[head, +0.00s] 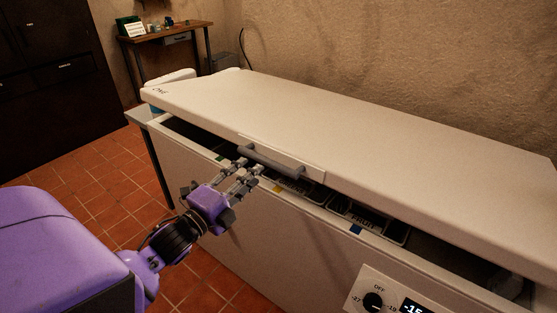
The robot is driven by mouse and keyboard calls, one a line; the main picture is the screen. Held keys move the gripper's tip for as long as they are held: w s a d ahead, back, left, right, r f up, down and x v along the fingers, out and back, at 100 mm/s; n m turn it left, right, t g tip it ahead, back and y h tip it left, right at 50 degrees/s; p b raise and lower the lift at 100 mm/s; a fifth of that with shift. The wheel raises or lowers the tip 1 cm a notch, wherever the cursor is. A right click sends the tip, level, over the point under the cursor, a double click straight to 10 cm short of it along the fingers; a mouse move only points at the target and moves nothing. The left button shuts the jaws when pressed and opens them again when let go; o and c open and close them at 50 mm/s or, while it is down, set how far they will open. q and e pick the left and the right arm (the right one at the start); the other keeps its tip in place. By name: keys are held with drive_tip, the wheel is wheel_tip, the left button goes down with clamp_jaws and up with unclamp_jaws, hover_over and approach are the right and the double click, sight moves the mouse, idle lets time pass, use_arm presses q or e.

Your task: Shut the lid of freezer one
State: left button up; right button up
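A white chest freezer (200,179) stands across the view, with "ONE" marked at the left end of its lid (330,118). The lid is low but ajar, with a dark gap along its front edge. Labelled baskets, one reading "FRUIT" (362,219), show in the gap. A grey bar handle (272,163) is on the lid's front. My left gripper (249,172) is at the left part of this handle, with its fingers reaching toward it. I cannot tell if the fingers touch or enclose the handle. My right gripper is not in view.
A control panel (385,297) with a dial and a "-15" display is on the freezer's front. A wooden table (165,35) with small items stands at the back left. A dark cabinet (50,75) is at the left. Tiled floor (95,190) lies open between.

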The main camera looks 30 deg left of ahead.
sight(263, 163)
use_arm(q)
drive_tip(key=shift+m, duration=0.5)
drive_tip(key=w, duration=0.4)
drive_tip(key=w+p, duration=0.1)
drive_tip(key=w, duration=0.2)
drive_tip(key=shift+d+r, duration=0.25)
drive_tip(key=shift+r, duration=0.15)
clamp_jaws()
drive_tip(key=shift+f, duration=0.1)
